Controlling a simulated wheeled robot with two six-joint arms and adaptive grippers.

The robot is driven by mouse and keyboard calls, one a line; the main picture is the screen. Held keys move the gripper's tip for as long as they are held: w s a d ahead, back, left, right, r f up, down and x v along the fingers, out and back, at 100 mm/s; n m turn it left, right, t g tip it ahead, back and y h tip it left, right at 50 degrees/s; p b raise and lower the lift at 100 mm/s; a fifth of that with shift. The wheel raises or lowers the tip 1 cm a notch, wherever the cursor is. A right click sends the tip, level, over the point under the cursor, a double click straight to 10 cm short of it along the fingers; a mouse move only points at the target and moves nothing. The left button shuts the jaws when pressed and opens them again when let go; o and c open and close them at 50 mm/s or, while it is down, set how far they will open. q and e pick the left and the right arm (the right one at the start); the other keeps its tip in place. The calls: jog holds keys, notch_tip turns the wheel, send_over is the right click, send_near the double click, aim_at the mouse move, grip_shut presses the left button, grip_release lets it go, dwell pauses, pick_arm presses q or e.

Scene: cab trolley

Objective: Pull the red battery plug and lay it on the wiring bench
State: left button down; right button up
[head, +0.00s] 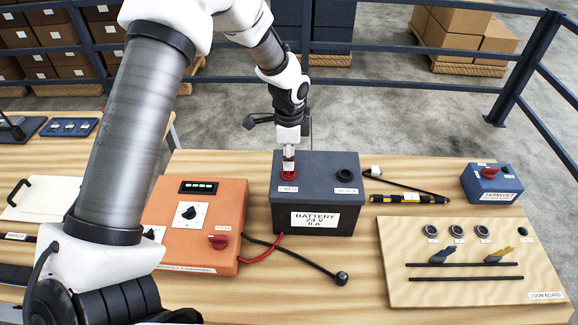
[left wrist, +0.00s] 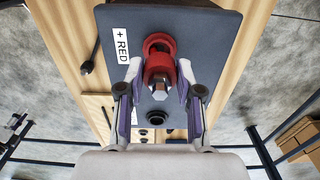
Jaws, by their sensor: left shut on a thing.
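The red battery plug (head: 289,174) is at the "+ RED" terminal on top of the dark grey battery (head: 316,220). In the left wrist view the plug (left wrist: 158,48) shows a red ring and a metal hex end. My left gripper (head: 289,153) comes straight down over it; in the left wrist view its two fingers (left wrist: 160,84) are shut on the plug from both sides. I cannot tell whether the plug is fully seated. The battery stands on the wooden wiring bench (head: 350,285). My right gripper is out of view.
An orange box (head: 205,250) with knobs stands left of the battery. A black-ended cable (head: 342,278) lies in front. A loom board (head: 470,275) and a blue box (head: 492,182) are at the right. A black terminal (head: 346,174) is beside the plug. Bare wood lies front of the battery.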

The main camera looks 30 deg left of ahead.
pick_arm(q)
jog(key=shift+r, duration=1.6)
